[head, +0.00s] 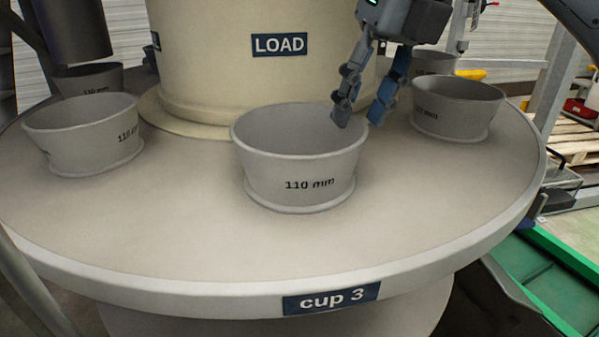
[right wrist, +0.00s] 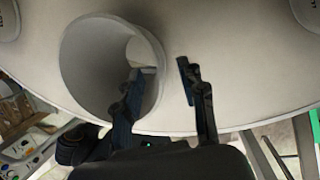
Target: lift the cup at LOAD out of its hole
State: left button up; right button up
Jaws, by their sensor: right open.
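The cup at LOAD (head: 300,180) is a grey tapered cup marked "110 mm", upright in the turntable above the "cup 3" label. It also shows in the right wrist view (right wrist: 83,70) with its mouth toward the camera. My right gripper (head: 359,116) is open at the cup's right rim. In the right wrist view the gripper (right wrist: 160,76) has one finger over the cup's mouth and the other outside the wall, with the rim between them. I cannot tell whether either finger touches. The hole under the cup is hidden. My left gripper is not in view.
The round turntable (head: 180,225) carries other grey cups, one at the left (head: 84,150) and one at the right (head: 455,122). A cream column (head: 215,60) with the LOAD sign (head: 279,44) rises behind the cup. The turntable's front is clear.

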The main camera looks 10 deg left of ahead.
aim_at(349, 140)
jog(key=shift+s+p+x, duration=0.15)
jog(key=shift+x, duration=1.2)
jog(key=shift+s+p+x, duration=0.1)
jog(key=shift+p+x, duration=0.05)
jog(key=shift+x, duration=1.2)
grip_shut()
jog(key=shift+s+r, duration=0.1)
jog(key=shift+r, duration=0.05)
